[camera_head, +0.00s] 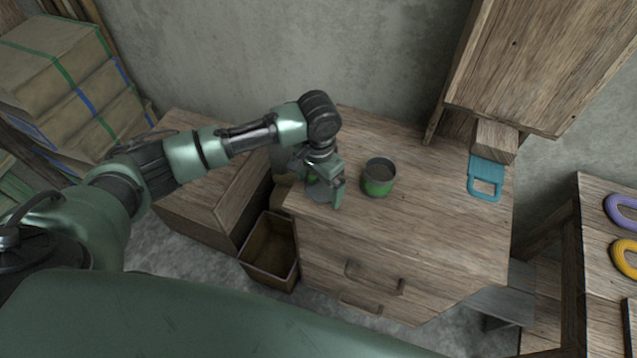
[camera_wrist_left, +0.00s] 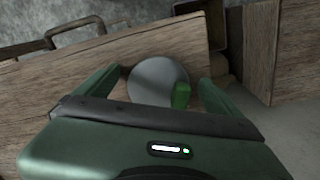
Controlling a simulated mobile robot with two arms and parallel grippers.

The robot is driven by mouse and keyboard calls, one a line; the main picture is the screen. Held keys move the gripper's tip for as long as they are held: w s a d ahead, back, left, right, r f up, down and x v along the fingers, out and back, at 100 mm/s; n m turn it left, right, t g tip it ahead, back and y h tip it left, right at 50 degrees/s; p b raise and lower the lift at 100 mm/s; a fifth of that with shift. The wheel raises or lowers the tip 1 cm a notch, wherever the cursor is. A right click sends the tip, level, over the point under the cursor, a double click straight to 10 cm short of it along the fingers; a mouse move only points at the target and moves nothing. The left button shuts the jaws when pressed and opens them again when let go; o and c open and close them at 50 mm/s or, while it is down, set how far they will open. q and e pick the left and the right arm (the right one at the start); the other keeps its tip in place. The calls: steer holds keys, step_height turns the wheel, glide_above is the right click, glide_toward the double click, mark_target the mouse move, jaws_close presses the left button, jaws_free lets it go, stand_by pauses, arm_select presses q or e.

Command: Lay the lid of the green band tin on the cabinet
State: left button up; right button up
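The green band tin (camera_head: 378,178) stands upright on the cabinet (camera_head: 435,225), its top open and its inside dark grey. The lid (camera_head: 318,191) is a grey disc near the cabinet top's left edge, partly hidden under my left gripper (camera_head: 320,181). In the left wrist view the lid (camera_wrist_left: 155,80) appears to rest on the wood, with a small green knob (camera_wrist_left: 181,95) on it. The left gripper (camera_wrist_left: 158,85) is open, its fingers spread on either side of the lid. Exact contact under the lid is hard to see. My right gripper is out of view.
A teal handled object (camera_head: 485,178) lies at the cabinet's right side, near a wooden block (camera_head: 495,140). An open bin (camera_head: 270,250) stands on the floor by the cabinet's left front. The cabinet top right of the tin is mostly free.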

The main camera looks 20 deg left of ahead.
mark_target(319, 190)
arm_select(q)
step_height(319, 190, up, 12)
steer(key=shift+r, duration=0.2)
stand_by(0.4)
